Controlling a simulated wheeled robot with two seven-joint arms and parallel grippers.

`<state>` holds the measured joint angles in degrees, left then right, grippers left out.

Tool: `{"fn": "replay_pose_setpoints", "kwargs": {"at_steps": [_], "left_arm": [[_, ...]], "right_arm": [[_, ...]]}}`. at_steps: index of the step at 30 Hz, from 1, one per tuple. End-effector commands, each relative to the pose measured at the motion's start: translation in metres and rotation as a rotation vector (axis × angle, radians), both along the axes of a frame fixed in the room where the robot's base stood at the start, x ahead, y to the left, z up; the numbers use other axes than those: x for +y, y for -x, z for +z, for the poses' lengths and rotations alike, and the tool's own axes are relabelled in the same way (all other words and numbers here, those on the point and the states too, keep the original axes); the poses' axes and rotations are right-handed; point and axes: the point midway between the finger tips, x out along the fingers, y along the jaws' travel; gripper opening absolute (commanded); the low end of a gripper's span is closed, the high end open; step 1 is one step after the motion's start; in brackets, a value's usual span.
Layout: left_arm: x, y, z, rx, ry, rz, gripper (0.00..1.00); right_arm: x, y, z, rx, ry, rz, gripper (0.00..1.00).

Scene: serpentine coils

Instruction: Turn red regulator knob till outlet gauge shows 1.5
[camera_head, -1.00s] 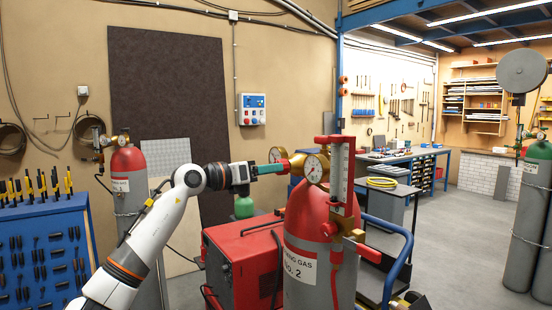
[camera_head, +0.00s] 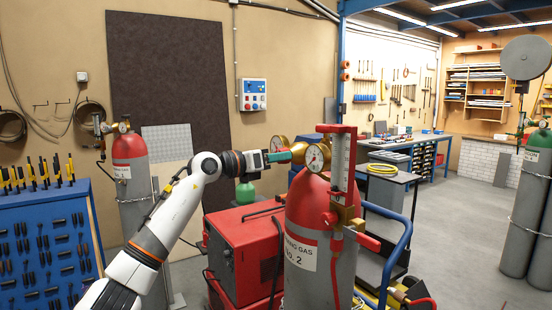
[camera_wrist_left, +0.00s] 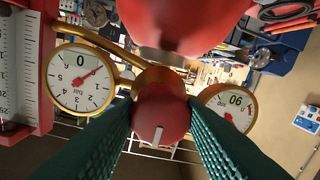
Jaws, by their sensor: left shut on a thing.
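The red regulator knob (camera_wrist_left: 160,118), with a pale line on its face, sits between the green fingers of my left gripper (camera_wrist_left: 162,122) in the left wrist view. The fingers are shut on it from both sides. In the head view my left gripper (camera_head: 291,154) reaches the regulator and hides most of the knob. The bar gauge (camera_wrist_left: 79,80) appears upside down at the wrist view's left; its red needle points up and right, just past the 0. The other gauge (camera_wrist_left: 229,104) is partly cut by a finger. A round gauge (camera_head: 317,157) also faces the head camera. My right gripper is not in view.
The regulator sits on a red-topped grey cylinder (camera_head: 318,275). A flowmeter tube (camera_head: 341,165) with red fittings stands close to its right. A red welding machine (camera_head: 240,255) is below my left arm. A blue cart handle (camera_head: 405,225) is behind the cylinder.

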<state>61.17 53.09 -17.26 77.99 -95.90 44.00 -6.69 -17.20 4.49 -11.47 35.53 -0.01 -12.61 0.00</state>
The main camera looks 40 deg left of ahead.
Motion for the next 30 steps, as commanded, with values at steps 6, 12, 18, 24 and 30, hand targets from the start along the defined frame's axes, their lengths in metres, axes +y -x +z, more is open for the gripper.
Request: {"fn": "replay_pose_setpoints", "kwargs": {"at_steps": [6,12,18,24,30], "left_arm": [[0.001,0.0,0.0,-0.022,-0.053,0.002,0.14],[0.001,0.0,-0.001,-0.071,-0.168,0.002,0.14],[0.001,0.0,-0.001,-0.136,-0.326,0.002,0.14],[0.001,0.0,-0.001,-0.199,-0.477,0.002,0.14],[0.001,0.0,-0.001,-0.251,-0.6,0.002,0.14]], "right_arm": [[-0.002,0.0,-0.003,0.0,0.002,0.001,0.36],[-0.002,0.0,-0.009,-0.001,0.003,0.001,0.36],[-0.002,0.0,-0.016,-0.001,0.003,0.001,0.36],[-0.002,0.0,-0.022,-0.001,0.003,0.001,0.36],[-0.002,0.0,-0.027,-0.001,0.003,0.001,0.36]]}}
